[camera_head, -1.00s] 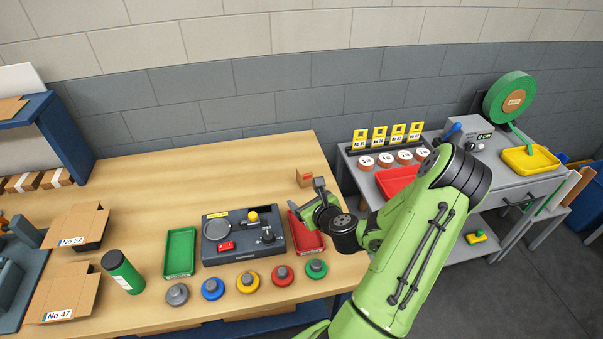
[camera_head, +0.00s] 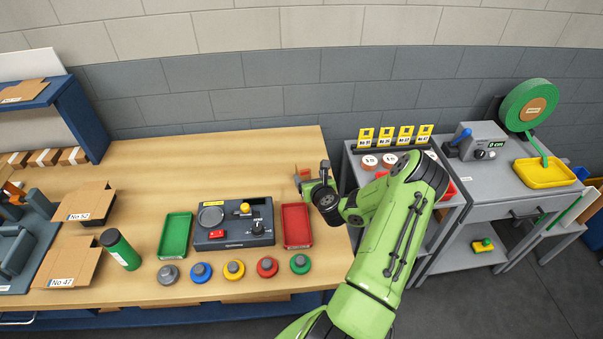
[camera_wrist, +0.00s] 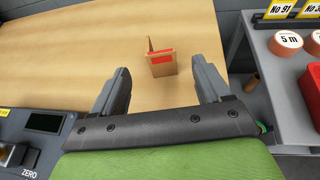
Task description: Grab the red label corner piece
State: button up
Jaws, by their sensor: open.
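The corner piece (camera_wrist: 161,63) is a small brown folded cardboard piece with a red label on its face. In the wrist view it stands upright on the wooden table, ahead of and between my fingers. My gripper (camera_wrist: 164,85) is open and empty, with a finger on each side and the piece a little beyond the tips. In the head view the corner piece (camera_head: 303,177) shows only in part, beside my gripper (camera_head: 324,178) near the table's right edge.
A red tray (camera_head: 297,226), a grey scale (camera_head: 234,222) and a green tray (camera_head: 175,236) lie nearer the front. Several coloured knobs line the front edge. A grey cart (camera_head: 362,182) with tape rolls stands to the right. The table behind the piece is clear.

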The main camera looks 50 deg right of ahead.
aim_at(305, 171)
jog(key=x, duration=0.5)
jog(key=shift+f, duration=0.1)
jog(key=shift+s, duration=0.1)
jog(key=c, duration=1.1)
